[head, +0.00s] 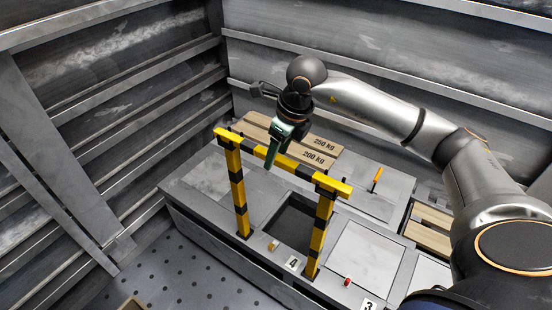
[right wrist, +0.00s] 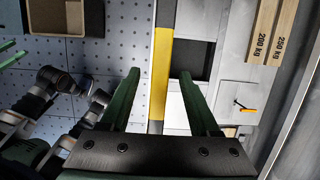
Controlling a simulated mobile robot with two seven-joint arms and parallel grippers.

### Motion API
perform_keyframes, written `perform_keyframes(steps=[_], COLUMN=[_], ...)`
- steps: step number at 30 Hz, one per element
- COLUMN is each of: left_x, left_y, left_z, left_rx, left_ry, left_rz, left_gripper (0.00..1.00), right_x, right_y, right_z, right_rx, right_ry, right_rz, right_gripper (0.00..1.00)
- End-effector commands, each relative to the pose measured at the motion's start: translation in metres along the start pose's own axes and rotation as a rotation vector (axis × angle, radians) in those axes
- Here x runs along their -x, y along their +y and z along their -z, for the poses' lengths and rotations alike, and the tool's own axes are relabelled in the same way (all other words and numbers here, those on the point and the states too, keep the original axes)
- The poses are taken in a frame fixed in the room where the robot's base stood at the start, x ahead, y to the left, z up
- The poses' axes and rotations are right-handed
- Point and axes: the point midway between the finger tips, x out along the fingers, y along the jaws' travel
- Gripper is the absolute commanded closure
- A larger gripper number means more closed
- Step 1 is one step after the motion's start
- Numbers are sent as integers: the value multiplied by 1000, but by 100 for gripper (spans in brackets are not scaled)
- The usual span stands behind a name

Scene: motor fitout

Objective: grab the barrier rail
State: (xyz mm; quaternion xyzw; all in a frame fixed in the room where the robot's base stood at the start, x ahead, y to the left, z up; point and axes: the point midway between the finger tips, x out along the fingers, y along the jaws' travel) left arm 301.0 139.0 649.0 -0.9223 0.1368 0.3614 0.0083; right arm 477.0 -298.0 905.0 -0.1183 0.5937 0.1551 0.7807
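The barrier rail (head: 262,155) is a yellow and black bar on two striped posts, standing upright over a dark square opening in the grey deck. My right gripper (head: 273,155) comes down at the middle of the top bar. In the right wrist view, the yellow bar (right wrist: 161,75) runs between the two green fingers of this gripper (right wrist: 159,76). A gap shows on each side, so the gripper is open around the bar. My left gripper (right wrist: 12,51) shows only as two parted green fingers at the left edge of the right wrist view, away from the rail.
Wooden planks marked 250 kg and 200 kg (head: 312,150) lie behind the rail. A small red item (head: 347,282) lies near the right post. Ribbed grey walls close in the left and back.

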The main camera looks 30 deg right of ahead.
Motion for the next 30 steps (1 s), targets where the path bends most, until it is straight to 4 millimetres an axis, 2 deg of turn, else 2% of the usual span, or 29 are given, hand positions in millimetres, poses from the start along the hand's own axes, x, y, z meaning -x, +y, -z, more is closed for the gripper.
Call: perform_keyframes(steps=[2,16,30], left_x=[0,0,0], left_y=[0,0,0], left_z=[0,0,0], left_rx=[0,-1,-1], left_ry=[0,1,0], left_rz=[0,0,0], left_gripper=[50,50,50], right_x=[0,1,1], right_y=[0,0,0], right_z=[0,0,-1], right_rx=[0,0,0], right_ry=[0,-1,-2], right_rz=[0,0,0], right_gripper=[46,99,100])
